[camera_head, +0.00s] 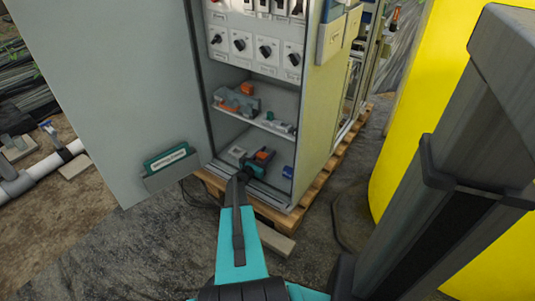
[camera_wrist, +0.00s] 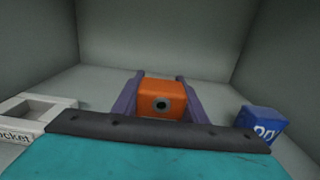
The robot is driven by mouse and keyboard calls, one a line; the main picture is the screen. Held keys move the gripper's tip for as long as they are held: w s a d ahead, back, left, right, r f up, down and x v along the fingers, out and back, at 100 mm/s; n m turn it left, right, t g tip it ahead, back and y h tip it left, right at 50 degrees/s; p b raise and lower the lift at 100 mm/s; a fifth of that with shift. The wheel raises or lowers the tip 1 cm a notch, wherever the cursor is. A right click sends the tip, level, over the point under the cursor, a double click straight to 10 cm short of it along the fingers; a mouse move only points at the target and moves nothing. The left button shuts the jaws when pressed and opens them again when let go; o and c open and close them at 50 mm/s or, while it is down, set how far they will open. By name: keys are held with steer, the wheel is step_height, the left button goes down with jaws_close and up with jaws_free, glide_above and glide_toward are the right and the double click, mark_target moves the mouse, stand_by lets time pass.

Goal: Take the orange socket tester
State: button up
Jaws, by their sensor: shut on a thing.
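The orange socket tester (camera_wrist: 160,98) is a small orange block with a dark round socket on its face. In the wrist view it sits between the two purple-grey fingers of my gripper (camera_wrist: 157,92), which is shut on it. In the head view the tester (camera_head: 264,155) shows as an orange spot at my gripper (camera_head: 258,164), inside the bottom compartment of the open grey cabinet (camera_head: 325,125). I cannot tell whether the tester touches the compartment floor.
A white holder (camera_wrist: 38,112) lettered "ocket" lies left of my gripper, and a blue block (camera_wrist: 262,124) lies right. Compartment walls enclose both sides. Above is a shelf (camera_head: 262,121) with several items. The open cabinet door (camera_head: 120,90) stands left; a yellow tank (camera_head: 420,95) stands right.

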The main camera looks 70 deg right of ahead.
steer(key=shift+w+r+p, duration=0.1)
steer(key=shift+r+p, duration=0.4)
steer(key=shift+r, duration=1.1)
